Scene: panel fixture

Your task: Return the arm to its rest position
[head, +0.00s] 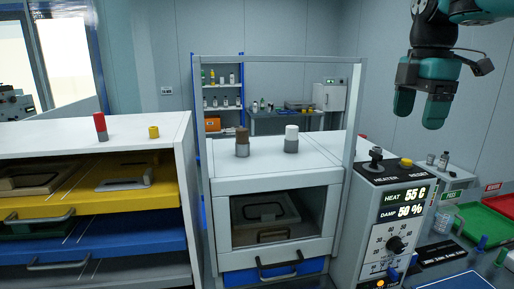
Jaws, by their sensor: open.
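My gripper (420,108) hangs at the upper right of the head view, pointing down. Its two teal fingers are apart, with nothing seen between them. It is in the air above the heater panel (382,225) and apart from it. My arm runs up out of the top right corner of the view.
The heater panel reads 55 C and 50 %, with a black lever, yellow button and dial. A white cabinet (270,185) with a framed opening stands in the middle. Left is a drawer unit (85,135). Green (486,226) and red trays lie right.

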